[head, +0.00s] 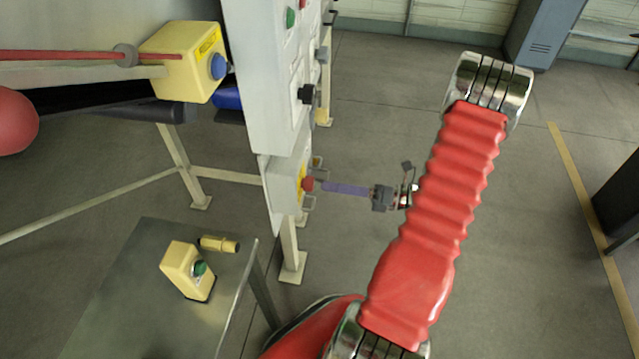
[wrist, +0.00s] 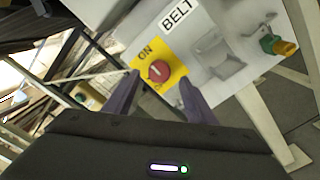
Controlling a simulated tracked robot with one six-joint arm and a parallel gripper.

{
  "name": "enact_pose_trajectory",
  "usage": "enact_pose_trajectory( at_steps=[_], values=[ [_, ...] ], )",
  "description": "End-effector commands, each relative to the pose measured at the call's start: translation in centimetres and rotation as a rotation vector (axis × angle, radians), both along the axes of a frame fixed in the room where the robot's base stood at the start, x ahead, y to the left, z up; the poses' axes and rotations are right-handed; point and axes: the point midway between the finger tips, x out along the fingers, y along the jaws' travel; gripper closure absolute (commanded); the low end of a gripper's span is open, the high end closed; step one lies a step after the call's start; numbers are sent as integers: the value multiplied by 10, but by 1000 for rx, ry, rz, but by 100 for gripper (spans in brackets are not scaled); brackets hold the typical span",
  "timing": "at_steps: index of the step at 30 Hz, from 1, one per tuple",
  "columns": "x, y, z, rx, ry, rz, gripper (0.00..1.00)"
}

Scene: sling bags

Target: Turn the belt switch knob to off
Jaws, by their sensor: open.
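The belt switch knob (wrist: 159,71) is red and sits on a yellow plate (wrist: 176,60) with "ON" printed at its upper left. Other lettering low on the plate is partly hidden, and the knob's exact setting is too small to read. A "BELT" label (wrist: 177,14) is above it. My gripper (wrist: 160,79) has two purple fingers, open, one on each side of the knob in the wrist view. In the head view my gripper (head: 326,187) reaches left to the red knob (head: 308,184) on the grey box. Contact cannot be told.
A green and yellow part (wrist: 279,45) sticks out right of the switch. The tall grey panel (head: 268,80) with several buttons stands above the box. A metal table (head: 120,290) with a yellow button box (head: 183,272) is at lower left.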

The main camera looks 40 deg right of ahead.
Motion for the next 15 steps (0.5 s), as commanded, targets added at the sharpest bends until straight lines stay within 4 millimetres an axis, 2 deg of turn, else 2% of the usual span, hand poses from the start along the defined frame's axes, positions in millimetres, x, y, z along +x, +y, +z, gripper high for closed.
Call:
enact_pose_trajectory(
  at_steps=[7,15],
  values=[
    [25,22,0,1,0,2,49],
    [35,31,0,0,0,-1,49]
  ],
)
